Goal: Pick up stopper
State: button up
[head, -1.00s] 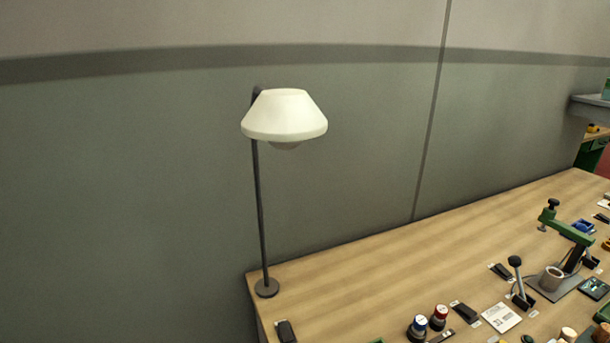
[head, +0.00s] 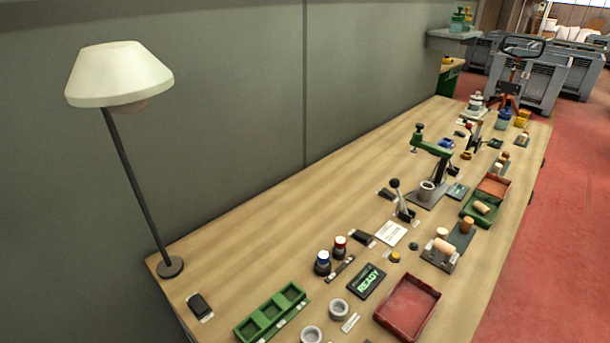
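Several cork stoppers are on the long wooden bench. One tan stopper (head: 444,246) lies on its side on a grey holder (head: 437,261) at the right edge. A browner stopper (head: 467,225) stands upright behind it on a dark pad (head: 461,240). Another stopper (head: 481,208) lies in a green tray (head: 467,213). Further back, a small stopper-like piece (head: 497,169) sits near the right edge, too small to tell well. My gripper is not in view.
The bench (head: 270,235) is clear along its wall side. A red tray (head: 432,297), a green three-part tray (head: 271,313), a READY display (head: 367,282) and a green press (head: 433,150) stand on it. A lamp (head: 120,72) rises at the left. Red floor (head: 560,230) lies right.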

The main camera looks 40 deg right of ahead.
aim_at(442, 247)
jog(key=z, duration=1.15)
